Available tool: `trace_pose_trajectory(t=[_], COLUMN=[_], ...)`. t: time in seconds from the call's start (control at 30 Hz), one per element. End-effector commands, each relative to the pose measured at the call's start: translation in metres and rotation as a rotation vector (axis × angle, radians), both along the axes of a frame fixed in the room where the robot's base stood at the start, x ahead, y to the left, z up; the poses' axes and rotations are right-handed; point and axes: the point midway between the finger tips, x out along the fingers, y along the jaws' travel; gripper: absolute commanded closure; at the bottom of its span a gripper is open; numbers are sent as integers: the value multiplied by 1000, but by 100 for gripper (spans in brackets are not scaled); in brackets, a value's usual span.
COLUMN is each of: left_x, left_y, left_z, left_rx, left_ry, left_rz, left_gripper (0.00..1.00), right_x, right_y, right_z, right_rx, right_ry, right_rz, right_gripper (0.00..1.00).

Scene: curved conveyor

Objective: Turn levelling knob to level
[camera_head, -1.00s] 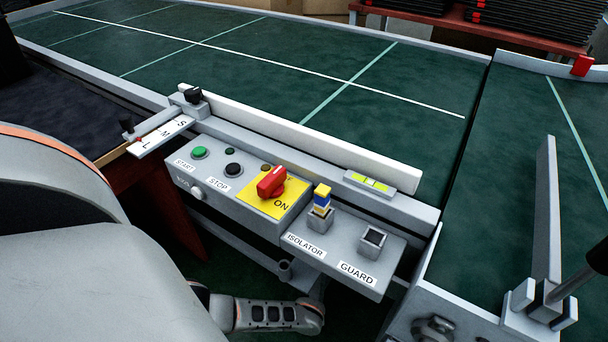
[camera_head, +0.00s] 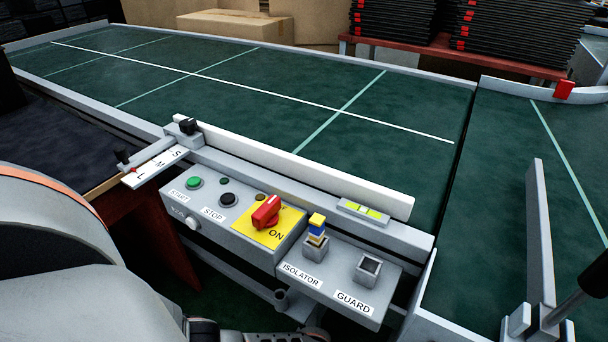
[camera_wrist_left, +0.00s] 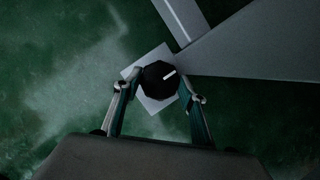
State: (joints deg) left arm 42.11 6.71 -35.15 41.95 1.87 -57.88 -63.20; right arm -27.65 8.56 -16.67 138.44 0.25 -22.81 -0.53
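A round black knob (camera_wrist_left: 160,80) with a white pointer line shows in the left wrist view, above a pale square plate (camera_wrist_left: 157,104). The two fingers of my left gripper (camera_wrist_left: 160,84) stand on either side of the knob. I cannot tell whether both fingertips press on it. In the head view a spirit level (camera_head: 363,211) with a yellow-green vial sits on the conveyor's near rail. Its bubble is too small to read. My left arm reaches down below the control panel at the bottom of the head view, where the gripper and knob are hidden. My right gripper is not in view.
The control panel (camera_head: 215,239) carries a green start button (camera_head: 194,182), a dark stop button (camera_head: 228,199) and a red rotary switch (camera_head: 266,211). Isolator (camera_head: 317,236) and guard (camera_head: 367,269) fittings stand beside it. The green belt (camera_head: 230,85) is clear.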

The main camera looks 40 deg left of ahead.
Motion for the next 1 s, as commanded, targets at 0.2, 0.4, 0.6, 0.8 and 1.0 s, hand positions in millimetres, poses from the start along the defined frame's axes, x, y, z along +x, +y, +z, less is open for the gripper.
trace_pose_trajectory(t=[0.2,0.4,0.6,0.8,1.0], left_x=[-2,-1,-2,-5,-8], left_y=[-1,0,-3,-9,-16], left_z=[-1,0,6,20,41], left_rx=[-1,-1,-1,-2,0], left_ry=[2,1,0,-1,-5], left_rz=[-1,-1,-1,-2,-1], left_gripper=[43,43,43,43,43], right_x=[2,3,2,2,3], right_y=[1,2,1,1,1], right_z=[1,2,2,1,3], right_rx=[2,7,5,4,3], right_ry=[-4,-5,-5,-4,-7], right_rz=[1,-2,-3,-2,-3], right_gripper=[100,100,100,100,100])
